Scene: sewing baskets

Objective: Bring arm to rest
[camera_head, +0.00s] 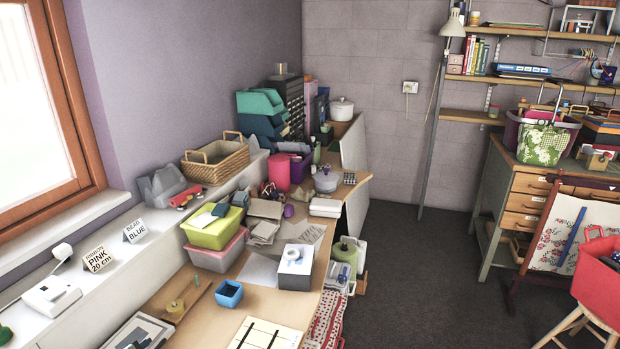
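My gripper and arm do not show in the head camera view. The wooden desk (258,270) runs from the lower middle toward the back along the left wall. A small blue box (229,293) with dark contents stands on its near part. A white box (296,266) stands to the right of the blue box. A white sheet with dark lines (265,334) lies at the desk's near edge. Whether my gripper holds anything is hidden from this view.
A green bin (212,228) sits on a pink bin (216,252) at the desk's left. Cards reading "RIBBON PINK 20 cm" (98,258) and "BEAD BLUE" (135,231) stand on the ledge. A wicker basket (216,162) is behind. The dark floor (430,270) is open at right.

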